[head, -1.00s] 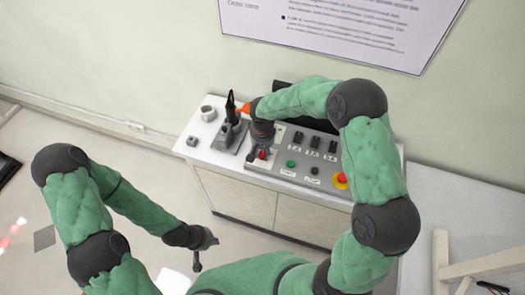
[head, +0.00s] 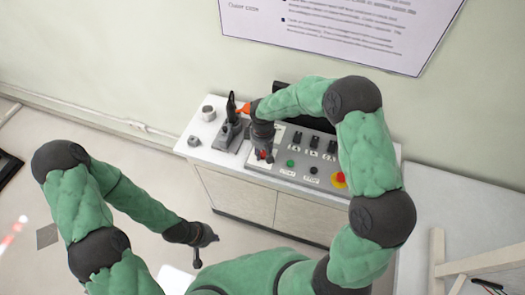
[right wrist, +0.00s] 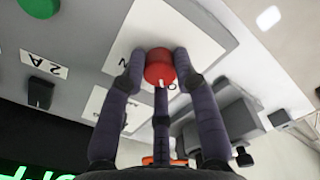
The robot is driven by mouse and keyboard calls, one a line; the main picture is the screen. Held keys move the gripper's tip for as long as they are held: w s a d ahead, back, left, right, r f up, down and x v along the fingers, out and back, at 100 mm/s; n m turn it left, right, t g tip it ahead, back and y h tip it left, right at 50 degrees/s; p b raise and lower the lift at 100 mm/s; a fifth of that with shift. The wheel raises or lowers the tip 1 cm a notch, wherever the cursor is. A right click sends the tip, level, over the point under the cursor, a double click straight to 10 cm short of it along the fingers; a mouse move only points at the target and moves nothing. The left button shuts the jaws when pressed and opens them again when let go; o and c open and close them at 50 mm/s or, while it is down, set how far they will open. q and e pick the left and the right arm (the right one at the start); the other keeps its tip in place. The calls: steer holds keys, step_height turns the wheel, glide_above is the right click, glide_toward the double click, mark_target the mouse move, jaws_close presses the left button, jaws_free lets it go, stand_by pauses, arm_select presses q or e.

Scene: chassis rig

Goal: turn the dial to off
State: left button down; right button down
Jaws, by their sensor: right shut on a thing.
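The dial (right wrist: 160,66) is a round red knob with a short white mark on its rim, seen close in the right wrist view. White label plates lie around it; a letter N shows to its left and part of another letter below it. The rest of the lettering is hidden by the fingers. My right gripper (right wrist: 158,72) is shut on the dial, its dark fingers around the knob's sides. In the head view the dial (head: 263,155) shows as a small red spot under my right gripper (head: 264,149). My left gripper (head: 202,251) hangs away from the console, over the floor.
A black joystick (head: 231,107) stands left of my right gripper. A cup (head: 208,114) stands on the white cabinet's left end. The wall is behind.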

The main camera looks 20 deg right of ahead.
mark_target(263, 153)
stand_by(0.5)
steer(key=c, duration=0.9)
jaws_free()
steer(key=shift+c, duration=0.2)
step_height(263, 153, up, 12)
